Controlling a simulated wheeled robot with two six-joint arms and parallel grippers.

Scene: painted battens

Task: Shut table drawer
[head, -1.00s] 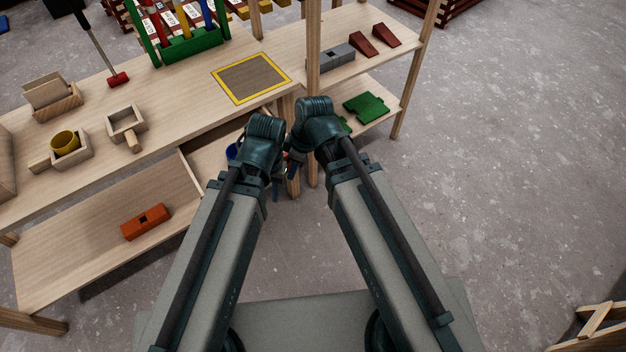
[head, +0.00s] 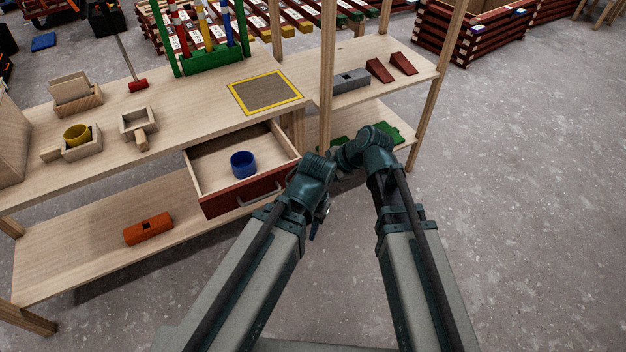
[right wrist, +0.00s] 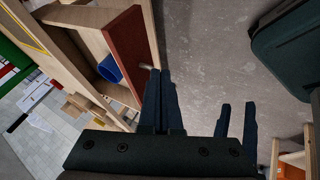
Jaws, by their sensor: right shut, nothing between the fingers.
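The table drawer (head: 222,202) is pulled out from under the tabletop. It has a dark red front, a grey handle (head: 262,197) and pale wooden sides. A blue cup (head: 242,164) stands inside it. My left gripper (head: 318,222) is just right of the drawer front, mostly hidden by its own wrist, so its jaws cannot be judged. My right gripper's fingers are hidden in the head view. In the right wrist view my right gripper (right wrist: 160,74) is shut and empty, its tips close to the handle end of the red drawer front (right wrist: 128,48); contact cannot be told.
The tabletop holds a yellow-framed mat (head: 234,98), a green rack (head: 205,60), a mallet (head: 138,85) and wooden boxes. An orange block (head: 148,229) lies on the lower shelf. A table post (head: 326,90) stands right of the drawer. The floor at right is clear.

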